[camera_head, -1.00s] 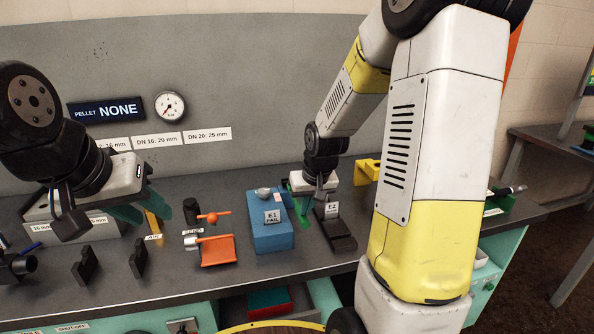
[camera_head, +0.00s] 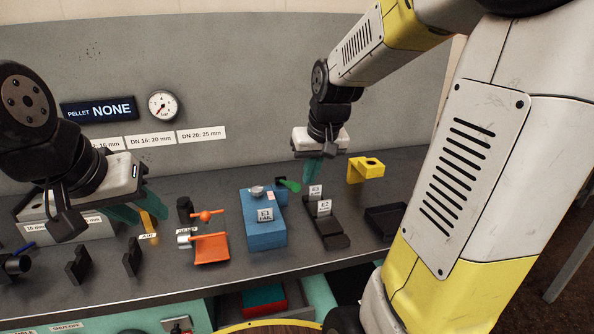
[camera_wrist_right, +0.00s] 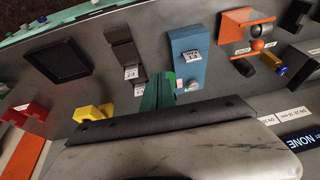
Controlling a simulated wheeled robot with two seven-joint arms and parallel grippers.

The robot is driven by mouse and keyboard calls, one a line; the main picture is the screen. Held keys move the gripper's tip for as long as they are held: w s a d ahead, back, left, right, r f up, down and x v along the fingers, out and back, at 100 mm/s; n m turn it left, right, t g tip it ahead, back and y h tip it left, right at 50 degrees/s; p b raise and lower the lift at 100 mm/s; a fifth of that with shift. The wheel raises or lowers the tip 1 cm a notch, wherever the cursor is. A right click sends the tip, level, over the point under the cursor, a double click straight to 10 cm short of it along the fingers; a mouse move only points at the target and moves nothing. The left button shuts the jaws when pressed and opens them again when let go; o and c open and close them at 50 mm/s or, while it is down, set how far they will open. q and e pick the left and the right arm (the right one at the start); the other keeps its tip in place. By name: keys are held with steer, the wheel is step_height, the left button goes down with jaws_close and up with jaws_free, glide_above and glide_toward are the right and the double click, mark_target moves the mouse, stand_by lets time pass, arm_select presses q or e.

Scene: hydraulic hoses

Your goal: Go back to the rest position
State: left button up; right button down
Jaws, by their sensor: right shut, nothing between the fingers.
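My right gripper (camera_head: 312,173) is shut and empty, raised above the back of the bench behind the black holder with the E3 and E2 tags (camera_head: 325,220). Its green fingers (camera_wrist_right: 157,92) show together in the right wrist view, with nothing between them. My left gripper (camera_head: 138,207) is over the left part of the bench. Its two green fingers stand apart with no object seen between them; the fingertips are partly hard to make out against the things behind.
A blue block tagged E1 FAIL (camera_head: 264,235) stands mid-bench, left of the black holder. An orange clamp (camera_head: 210,248) is further left. A yellow bracket (camera_head: 366,169) and a black tray (camera_head: 385,222) are to the right. A dark panel reads PELLET NONE (camera_head: 99,109).

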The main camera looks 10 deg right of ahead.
stand_by(0.4)
steer(key=s+a+r+t, duration=0.1)
steer(key=s+r, duration=0.1)
steer(key=s, duration=0.5)
steer(key=s+a+r+t+y, duration=0.1)
steer(key=s+a+r, duration=0.1)
steer(key=s, duration=0.6)
steer(key=shift+s+a+r, duration=0.15)
steer(key=shift+a+r, duration=0.1)
steer(key=shift+r, duration=0.5)
